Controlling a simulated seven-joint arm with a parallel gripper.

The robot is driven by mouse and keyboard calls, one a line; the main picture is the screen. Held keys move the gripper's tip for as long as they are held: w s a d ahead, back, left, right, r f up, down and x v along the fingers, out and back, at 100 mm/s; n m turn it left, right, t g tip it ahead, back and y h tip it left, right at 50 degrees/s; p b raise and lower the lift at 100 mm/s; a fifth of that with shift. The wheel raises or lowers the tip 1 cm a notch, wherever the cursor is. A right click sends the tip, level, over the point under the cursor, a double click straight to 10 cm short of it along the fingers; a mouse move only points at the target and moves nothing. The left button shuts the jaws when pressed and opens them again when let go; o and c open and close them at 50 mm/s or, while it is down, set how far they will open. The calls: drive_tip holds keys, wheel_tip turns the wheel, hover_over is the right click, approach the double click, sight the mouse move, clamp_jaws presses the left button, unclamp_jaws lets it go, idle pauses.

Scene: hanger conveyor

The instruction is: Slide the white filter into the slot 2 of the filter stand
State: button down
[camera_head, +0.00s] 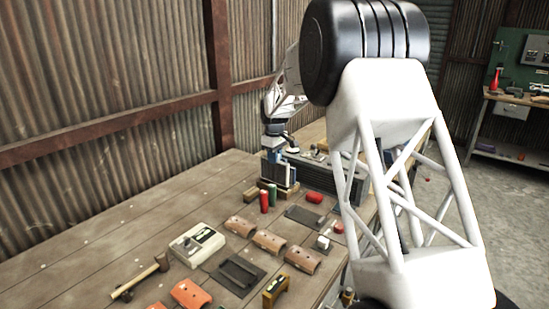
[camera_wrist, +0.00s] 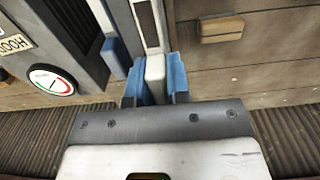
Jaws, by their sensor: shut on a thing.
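My gripper (camera_wrist: 156,82) has blue fingers shut on the white end of the white filter (camera_wrist: 154,67). From there a pale frame with a dark slit runs up and away in the wrist view. A blue piece stands just left of the filter, beside the dark unit. In the head view my gripper (camera_head: 288,149) is at the far end of the bench, above an upright group of blue, white and dark parts (camera_head: 279,172), which seems to be the filter stand. Slot numbers are not readable, and I cannot tell whether the filter is inside a slot.
A dark grey unit with a round gauge (camera_wrist: 52,82) is close on the left in the wrist view. A wooden block (camera_wrist: 221,28) lies to the right. Red and green cylinders (camera_head: 265,199), curved brown pieces (camera_head: 240,226), a meter box (camera_head: 197,245) and a hammer (camera_head: 140,278) lie nearer on the bench.

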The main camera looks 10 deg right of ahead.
sight(275, 182)
drive_tip(key=shift+f, duration=2)
idle(1.6)
drive_tip(key=c, duration=1.3)
unclamp_jaws()
drive_tip(key=shift+o, duration=0.3)
drive_tip(key=o, duration=0.5)
drive_tip(key=shift+c, duration=0.2)
drive_tip(key=shift+r, duration=0.1)
drive_tip(key=shift+r, duration=2.9)
